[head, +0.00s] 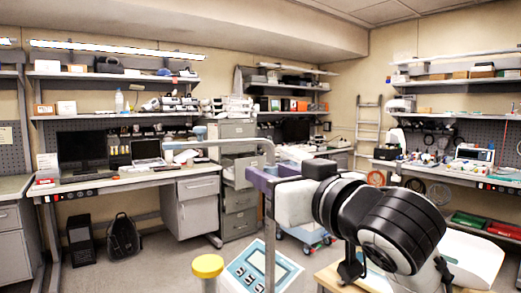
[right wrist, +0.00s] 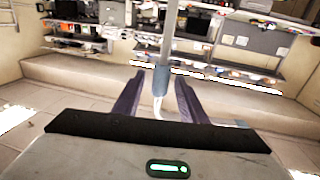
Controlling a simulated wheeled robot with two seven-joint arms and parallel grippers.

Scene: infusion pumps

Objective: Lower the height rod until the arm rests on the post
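The height rod (head: 270,215) is a thin grey upright that bends at the top into a level arm (head: 220,143) reaching left. A short post with a yellow cap (head: 207,266) stands low, well below that arm, with a clear gap between. My right gripper (head: 262,178) has purple fingers at the rod's upper part. In the right wrist view, its fingers (right wrist: 160,80) stand apart, one each side of the rod (right wrist: 169,35) and its blue-grey sleeve, with visible gaps. My left gripper is in neither view.
A light-blue panel with a screen and buttons (head: 262,268) sits beside the rod's lower part. A wooden surface (head: 340,281) lies under my right arm. Workbenches, shelves, a grey filing cabinet (head: 239,200) and a black backpack (head: 123,237) stand farther back.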

